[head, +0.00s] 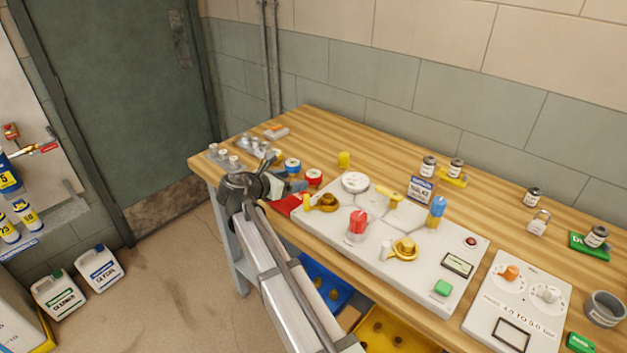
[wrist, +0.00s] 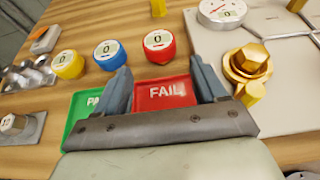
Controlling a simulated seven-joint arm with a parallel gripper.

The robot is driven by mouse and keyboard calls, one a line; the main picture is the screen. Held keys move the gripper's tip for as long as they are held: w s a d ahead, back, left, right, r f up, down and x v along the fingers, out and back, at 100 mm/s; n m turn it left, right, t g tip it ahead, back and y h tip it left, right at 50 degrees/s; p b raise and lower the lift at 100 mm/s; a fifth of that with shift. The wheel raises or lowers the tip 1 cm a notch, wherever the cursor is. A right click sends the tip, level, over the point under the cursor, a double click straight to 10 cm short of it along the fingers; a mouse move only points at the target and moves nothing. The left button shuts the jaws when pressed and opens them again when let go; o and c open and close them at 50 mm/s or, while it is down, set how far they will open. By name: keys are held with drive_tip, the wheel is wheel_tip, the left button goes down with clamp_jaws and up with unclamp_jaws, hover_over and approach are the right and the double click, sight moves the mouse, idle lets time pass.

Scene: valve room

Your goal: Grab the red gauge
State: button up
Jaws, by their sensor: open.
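The red gauge (wrist: 160,46) is a short round red piece with a white dial face. It stands on the wooden bench just beyond the red FAIL tray, and it also shows in the head view (head: 314,178). My gripper (wrist: 163,84) is open and empty. In the wrist view its two fingers are spread over the FAIL tray (wrist: 178,91), with the red gauge ahead, between their lines and apart from them. In the head view my gripper (head: 297,187) is left of the red gauge, near the bench's front edge.
A blue gauge (wrist: 107,55) and a yellow gauge (wrist: 68,64) stand in a row left of the red one. A green tray (wrist: 82,108) lies beside the FAIL tray. A pale panel (head: 330,225) with valves and a white dial is to the right.

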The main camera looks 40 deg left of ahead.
sight(311, 175)
drive_tip(key=shift+x, duration=5.5)
drive_tip(key=shift+r, duration=0.1)
drive_tip(key=c, duration=0.9)
